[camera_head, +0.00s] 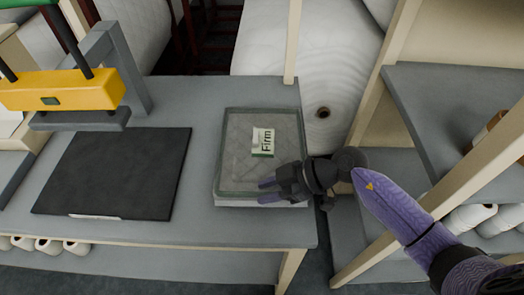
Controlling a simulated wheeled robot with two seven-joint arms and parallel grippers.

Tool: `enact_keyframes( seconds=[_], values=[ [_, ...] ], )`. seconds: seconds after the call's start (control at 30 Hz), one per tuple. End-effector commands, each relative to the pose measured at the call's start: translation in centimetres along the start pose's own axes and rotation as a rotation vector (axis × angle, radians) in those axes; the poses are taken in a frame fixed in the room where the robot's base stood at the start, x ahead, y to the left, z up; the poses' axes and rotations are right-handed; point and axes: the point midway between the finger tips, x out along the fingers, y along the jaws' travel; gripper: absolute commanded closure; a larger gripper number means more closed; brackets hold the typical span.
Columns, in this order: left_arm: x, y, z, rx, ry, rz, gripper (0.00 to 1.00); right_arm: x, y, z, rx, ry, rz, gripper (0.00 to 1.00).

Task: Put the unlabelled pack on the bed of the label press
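A flat, grey, clear-wrapped pack (238,138) with a greenish rim lies on the grey table. It carries a white and green label (263,142) reading "Firm"; no pack without a label shows. My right gripper (267,191) reaches in from the right over the pack's lower right corner. Its two purple-tipped fingers are apart; I cannot tell whether they touch the pack. The label press (62,92), with a yellow head and grey pressing plate, stands at the left. A flat dark plate (115,170), apparently its bed, lies in front of it and is empty. My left gripper is not in view.
The grey table (205,226) is clear between the dark plate and the pack. A wooden-posted rack with grey shelves (455,105) stands close on the right. Large white rolls (310,60) lie behind the table. Small white rolls show below at both sides.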

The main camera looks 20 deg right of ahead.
Motion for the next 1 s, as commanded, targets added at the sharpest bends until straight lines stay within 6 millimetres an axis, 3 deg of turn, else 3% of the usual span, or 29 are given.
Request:
enact_keyframes(
  seconds=[0.03,0.2,0.63,1.0],
  values=[
    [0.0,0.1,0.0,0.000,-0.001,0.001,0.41,0.0,0.0,0.0,0.000,0.000,0.000,0.69],
    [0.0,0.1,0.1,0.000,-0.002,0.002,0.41,0.0,0.0,0.0,0.000,0.000,-0.001,1.00],
    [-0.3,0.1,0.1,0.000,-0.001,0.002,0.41,-0.3,0.0,-0.4,-0.002,0.000,0.000,1.00],
    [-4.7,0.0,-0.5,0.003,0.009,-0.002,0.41,-5.3,0.0,-7.7,-0.006,0.000,-0.001,1.00]
  ],
)
